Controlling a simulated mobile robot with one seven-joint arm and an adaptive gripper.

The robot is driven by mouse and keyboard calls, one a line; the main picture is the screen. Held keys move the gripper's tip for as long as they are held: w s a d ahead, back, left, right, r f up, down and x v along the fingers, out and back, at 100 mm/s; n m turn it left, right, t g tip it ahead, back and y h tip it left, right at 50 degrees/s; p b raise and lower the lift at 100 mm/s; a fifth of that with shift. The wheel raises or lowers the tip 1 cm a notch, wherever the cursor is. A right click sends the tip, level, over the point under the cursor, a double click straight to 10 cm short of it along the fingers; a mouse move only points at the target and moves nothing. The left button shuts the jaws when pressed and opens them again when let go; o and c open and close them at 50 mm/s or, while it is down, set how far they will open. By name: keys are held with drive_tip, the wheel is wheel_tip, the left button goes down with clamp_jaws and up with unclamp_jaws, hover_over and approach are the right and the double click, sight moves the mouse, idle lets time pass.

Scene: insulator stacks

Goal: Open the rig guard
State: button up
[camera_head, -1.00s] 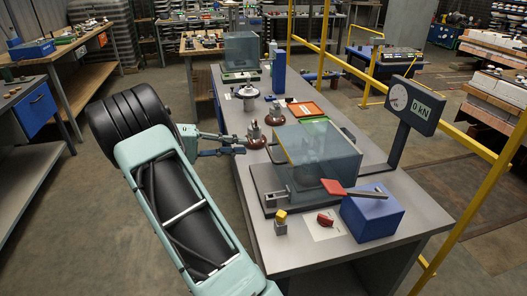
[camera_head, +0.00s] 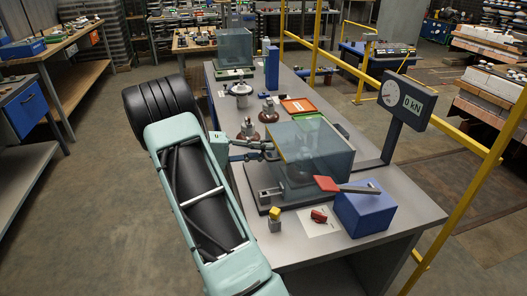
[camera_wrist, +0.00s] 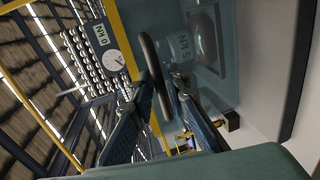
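The rig guard (camera_head: 315,148) is a clear bluish box, shut over the test rig on the grey bench. My gripper (camera_head: 268,150) is at the guard's left side. In the wrist view, the guard's tinted panel (camera_wrist: 178,25) fills the upper middle, with a dark bar handle (camera_wrist: 151,62) on it. My gripper's two fingers (camera_wrist: 157,92) are apart, one on each side of the handle's lower part. Whether either finger touches the handle is unclear. A pale object (camera_wrist: 205,40) shows behind the panel.
A red lever (camera_head: 327,184) and blue box (camera_head: 362,210) stand at the guard's front right. A gauge reading 0 kN (camera_head: 405,101) rises at right. A yellow rail (camera_head: 470,190) runs along the right.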

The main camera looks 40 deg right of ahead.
drive_tip(key=shift+c, duration=0.2)
clamp_jaws()
